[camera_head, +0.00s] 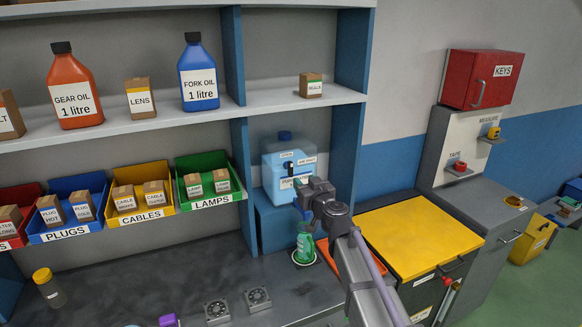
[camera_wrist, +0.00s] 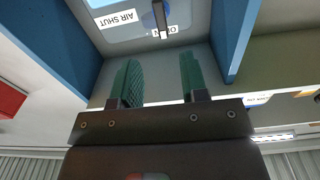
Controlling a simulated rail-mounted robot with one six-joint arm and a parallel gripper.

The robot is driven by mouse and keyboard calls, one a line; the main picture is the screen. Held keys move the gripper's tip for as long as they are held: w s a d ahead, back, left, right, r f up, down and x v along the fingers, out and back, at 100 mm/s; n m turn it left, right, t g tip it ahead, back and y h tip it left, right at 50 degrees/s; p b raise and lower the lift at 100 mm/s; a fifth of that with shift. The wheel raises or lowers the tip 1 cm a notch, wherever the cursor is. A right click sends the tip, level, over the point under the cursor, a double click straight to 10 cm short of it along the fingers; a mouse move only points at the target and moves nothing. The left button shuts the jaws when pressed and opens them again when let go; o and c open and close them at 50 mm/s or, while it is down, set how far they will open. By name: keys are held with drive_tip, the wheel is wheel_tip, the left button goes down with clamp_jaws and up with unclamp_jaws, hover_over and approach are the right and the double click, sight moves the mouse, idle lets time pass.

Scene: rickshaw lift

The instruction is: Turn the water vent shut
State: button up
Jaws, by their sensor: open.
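The water dispenser (camera_head: 274,168) is a pale blue tank with a blue cap, on a blue stand in the shelf bay. Small labels and a dark vent lever (camera_head: 291,169) show on its front, partly behind my arm. In the wrist view, the picture is upside down; the dark vent lever (camera_wrist: 160,18) ends over the OPEN label (camera_wrist: 172,30). The AIR SHUT label (camera_wrist: 120,18) lies to its left. My gripper (camera_wrist: 160,72) has two green fingers, open and empty, with the lever beyond the gap between them and no contact visible.
Blue shelf uprights (camera_head: 242,175) flank the bay. Parts bins (camera_head: 213,178) are to the left, and a yellow-topped cabinet (camera_head: 420,240) is to the right.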

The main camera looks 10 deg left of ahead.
sight(292, 169)
drive_tip(key=x, duration=1.1)
drive_tip(key=shift+s+a, duration=0.1)
clamp_jaws()
